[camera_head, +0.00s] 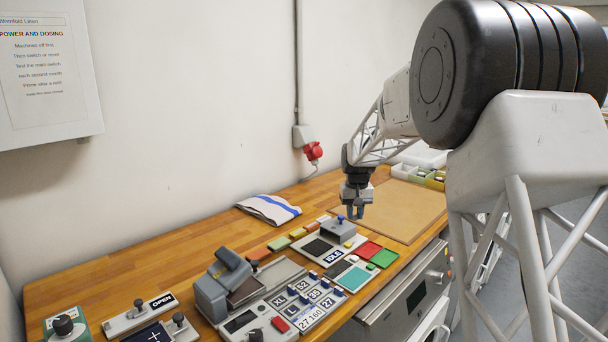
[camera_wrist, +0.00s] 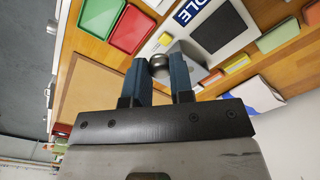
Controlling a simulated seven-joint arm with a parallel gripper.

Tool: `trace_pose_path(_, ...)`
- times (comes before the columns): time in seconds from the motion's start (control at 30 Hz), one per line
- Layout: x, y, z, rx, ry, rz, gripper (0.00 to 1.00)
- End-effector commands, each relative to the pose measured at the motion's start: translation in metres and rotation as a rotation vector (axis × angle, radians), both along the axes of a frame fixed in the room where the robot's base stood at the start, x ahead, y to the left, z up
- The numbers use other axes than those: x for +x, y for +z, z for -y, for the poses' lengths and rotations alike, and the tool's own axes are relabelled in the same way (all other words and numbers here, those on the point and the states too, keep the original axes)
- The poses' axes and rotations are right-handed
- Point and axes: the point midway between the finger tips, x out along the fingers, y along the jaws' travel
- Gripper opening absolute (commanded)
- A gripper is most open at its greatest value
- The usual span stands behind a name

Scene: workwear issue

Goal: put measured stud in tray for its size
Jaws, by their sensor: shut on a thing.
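My gripper (camera_head: 355,213) hangs above the worktop beside the grey device with the blue knob, in the head view. In the wrist view its two blue fingers (camera_wrist: 158,75) are closed on a small round grey metal stud (camera_wrist: 158,62). The stud shows only partly between the fingertips, and its size cannot be read. A red tray (camera_head: 367,250) and a green tray (camera_head: 384,258) lie in front of the device. The wrist view also shows the red tray (camera_wrist: 131,30) and the green tray (camera_wrist: 101,14), both apart from my fingers.
The grey device (camera_head: 338,231) has a dark pad and an IDLE label (camera_head: 333,257). Several small coloured blocks (camera_head: 280,244) line its back left. A tan board (camera_head: 405,207) lies to the right. A panel with number tiles (camera_head: 312,295) stands in front. Folded cloth (camera_head: 268,208) lies behind.

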Motion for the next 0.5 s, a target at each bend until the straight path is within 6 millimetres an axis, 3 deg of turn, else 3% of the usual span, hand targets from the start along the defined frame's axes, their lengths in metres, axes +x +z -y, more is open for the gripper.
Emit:
trace_pose_path(0.2, 0.0, 0.001, 0.02, 0.0, -0.064, 0.0, 0.0)
trace_pose_path(0.5, 0.0, 0.001, 0.021, 0.0, -0.071, 0.0, 0.0)
